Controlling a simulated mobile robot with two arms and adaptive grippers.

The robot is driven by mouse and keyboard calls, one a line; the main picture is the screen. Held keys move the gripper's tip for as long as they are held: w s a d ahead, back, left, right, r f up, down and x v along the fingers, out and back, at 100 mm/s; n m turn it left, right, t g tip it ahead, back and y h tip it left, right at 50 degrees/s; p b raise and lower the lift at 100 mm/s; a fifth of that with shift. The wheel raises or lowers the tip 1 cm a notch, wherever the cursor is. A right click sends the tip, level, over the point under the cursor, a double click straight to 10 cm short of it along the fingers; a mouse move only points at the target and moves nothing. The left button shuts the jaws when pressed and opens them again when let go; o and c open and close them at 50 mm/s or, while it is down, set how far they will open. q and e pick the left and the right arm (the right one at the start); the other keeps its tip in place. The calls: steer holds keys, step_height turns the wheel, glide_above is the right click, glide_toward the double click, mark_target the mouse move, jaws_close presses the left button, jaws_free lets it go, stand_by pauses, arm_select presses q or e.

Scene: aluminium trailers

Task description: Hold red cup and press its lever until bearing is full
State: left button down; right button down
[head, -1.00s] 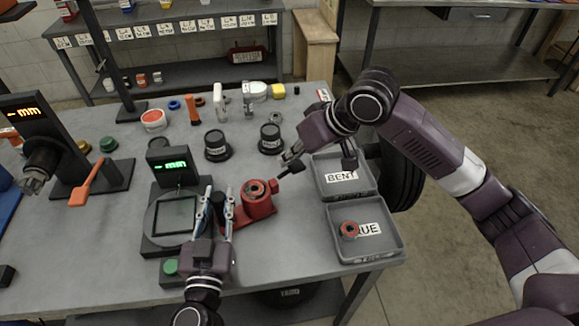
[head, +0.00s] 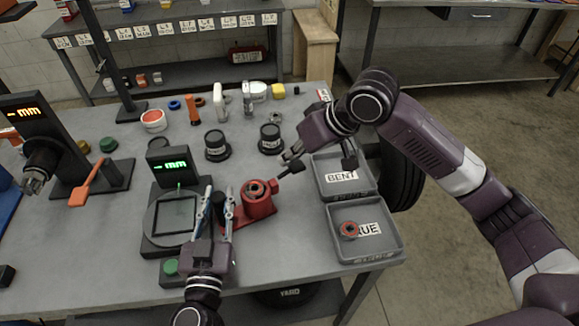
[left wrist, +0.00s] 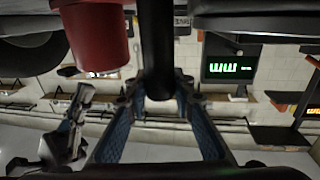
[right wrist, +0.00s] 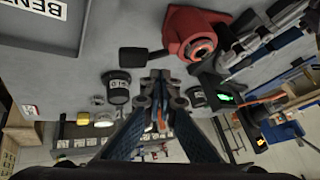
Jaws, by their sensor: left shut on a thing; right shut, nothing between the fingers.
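The red cup (head: 257,203) stands on a red base on the table, with a ring-shaped bearing (head: 256,188) in its top. Its side lever ends in a black paddle (head: 295,168), which also shows in the right wrist view (right wrist: 141,57). My left gripper (head: 217,207) is shut on the black handle (left wrist: 157,50) at the cup's left. The red cup fills the upper left of the left wrist view (left wrist: 96,40). My right gripper (head: 290,158) is shut and empty beside the paddle; I cannot tell whether they touch.
Trays marked BENT (head: 338,190) and TRUE (head: 378,250) lie at the right; a red ring (head: 348,230) is in the TRUE tray. A gauge with a green display (head: 172,167) stands left. Black pots (head: 216,146) stand behind.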

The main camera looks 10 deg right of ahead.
mark_target(289, 168)
steer(key=shift+f, duration=0.15)
steer(key=shift+d+f, duration=0.1)
steer(key=shift+f, duration=0.15)
arm_select(q)
steer(key=shift+a, duration=0.1)
arm_select(e)
steer(key=shift+d+f, duration=0.25)
steer(key=shift+f, duration=0.35)
steer(key=shift+d+f, duration=0.2)
steer(key=shift+f, duration=0.4)
stand_by(1.4)
steer(key=shift+r, duration=0.1)
steer(key=shift+a+r, duration=0.25)
steer(key=shift+r, duration=0.5)
steer(key=shift+a+r, duration=0.25)
steer(key=shift+r, duration=0.45)
steer(key=shift+s+a+r, duration=0.1)
steer(key=shift+a+r, duration=0.15)
steer(key=shift+r, duration=0.55)
steer(key=shift+s+a+r, duration=0.1)
steer(key=shift+a+r, duration=0.15)
steer(key=shift+r, duration=0.6)
steer(key=shift+s+a+r, duration=0.1)
steer(key=shift+a+r, duration=0.15)
steer(key=shift+r, duration=0.55)
